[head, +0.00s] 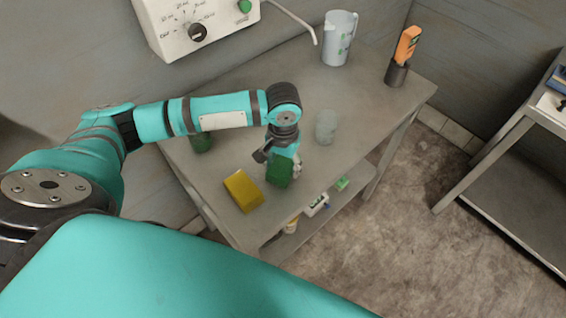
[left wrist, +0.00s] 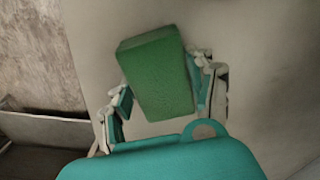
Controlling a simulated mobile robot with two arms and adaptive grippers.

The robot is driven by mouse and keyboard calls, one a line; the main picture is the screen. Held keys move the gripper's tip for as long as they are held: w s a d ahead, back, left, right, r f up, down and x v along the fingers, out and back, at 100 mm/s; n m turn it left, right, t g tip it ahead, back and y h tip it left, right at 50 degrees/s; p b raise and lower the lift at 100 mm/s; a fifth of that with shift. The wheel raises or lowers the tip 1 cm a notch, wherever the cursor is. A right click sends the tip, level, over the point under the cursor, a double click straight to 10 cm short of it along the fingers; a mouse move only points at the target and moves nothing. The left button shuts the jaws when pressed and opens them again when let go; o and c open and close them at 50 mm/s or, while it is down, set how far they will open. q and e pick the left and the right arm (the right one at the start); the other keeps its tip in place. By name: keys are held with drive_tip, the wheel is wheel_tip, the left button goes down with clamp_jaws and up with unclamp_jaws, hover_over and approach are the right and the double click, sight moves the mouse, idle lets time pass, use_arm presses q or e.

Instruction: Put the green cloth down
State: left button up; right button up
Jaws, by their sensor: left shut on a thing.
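The green cloth (head: 279,172) is a folded, block-like piece held at the end of my left arm, over the front part of the grey table (head: 240,145). In the left wrist view the green cloth (left wrist: 158,72) sits between the two fingers of my left gripper (left wrist: 163,98), slightly tilted. In the head view my left gripper (head: 282,163) points down, shut on the cloth. I cannot tell whether the cloth touches the tabletop. My right gripper is not in view.
A yellow block (head: 243,190) lies left of the cloth. A dark green object (head: 201,142) is partly behind my arm. A translucent cup (head: 326,126), a jug (head: 340,38) and an orange device in a dark holder (head: 397,76) stand farther back. Small items lie on the lower shelf.

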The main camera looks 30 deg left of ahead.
sight(283, 165)
use_arm(q)
drive_tip(key=o, duration=0.7)
drive_tip(key=shift+f, duration=0.1)
drive_tip(key=shift+o, duration=1.6)
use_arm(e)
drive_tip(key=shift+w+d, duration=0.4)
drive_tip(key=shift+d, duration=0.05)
use_arm(q)
wheel_tip(283, 165, up, 12)
drive_tip(key=b, duration=0.1)
drive_tip(key=shift+r, duration=0.2)
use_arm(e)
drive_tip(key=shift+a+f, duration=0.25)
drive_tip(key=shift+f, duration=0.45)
use_arm(q)
drive_tip(key=shift+f, duration=0.1)
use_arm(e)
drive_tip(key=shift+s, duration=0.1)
